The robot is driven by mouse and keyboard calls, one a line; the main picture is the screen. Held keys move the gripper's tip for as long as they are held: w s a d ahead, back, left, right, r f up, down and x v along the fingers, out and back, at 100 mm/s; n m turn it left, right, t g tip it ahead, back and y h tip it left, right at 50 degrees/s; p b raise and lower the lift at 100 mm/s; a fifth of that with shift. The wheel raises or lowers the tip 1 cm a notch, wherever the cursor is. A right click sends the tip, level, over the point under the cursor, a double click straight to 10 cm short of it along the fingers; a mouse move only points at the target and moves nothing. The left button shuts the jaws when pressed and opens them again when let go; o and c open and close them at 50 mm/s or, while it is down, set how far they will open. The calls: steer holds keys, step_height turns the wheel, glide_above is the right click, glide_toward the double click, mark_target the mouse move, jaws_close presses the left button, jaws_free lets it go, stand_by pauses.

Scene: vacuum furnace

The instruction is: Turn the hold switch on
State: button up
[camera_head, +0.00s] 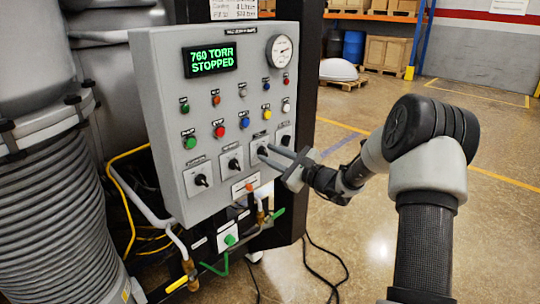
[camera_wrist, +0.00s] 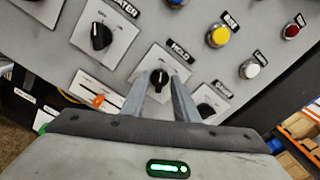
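The hold switch (camera_wrist: 160,76) is a black rotary knob on a light square plate under a label that reads HOLD in the wrist view. Its handle stands roughly upright in that view; its exact setting is too small to read. In the head view the hold switch (camera_head: 262,151) is the third knob in the bottom row of the grey control panel (camera_head: 160,115). My gripper (camera_head: 273,156) reaches it from the right. In the wrist view my gripper (camera_wrist: 160,90) is open, its two fingers apart on either side of the knob. Contact cannot be told.
A heater switch (camera_wrist: 101,36) and another knob (camera_wrist: 206,110) flank the hold switch. Coloured buttons and a gauge (camera_head: 279,51) sit above. The green display (camera_head: 210,58) reads 760 TORR STOPPED. Pipes and valves hang below the panel; a cable (camera_head: 325,265) lies on the floor.

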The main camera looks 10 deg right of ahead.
steer(key=shift+w+a, duration=0.2)
jaws_close()
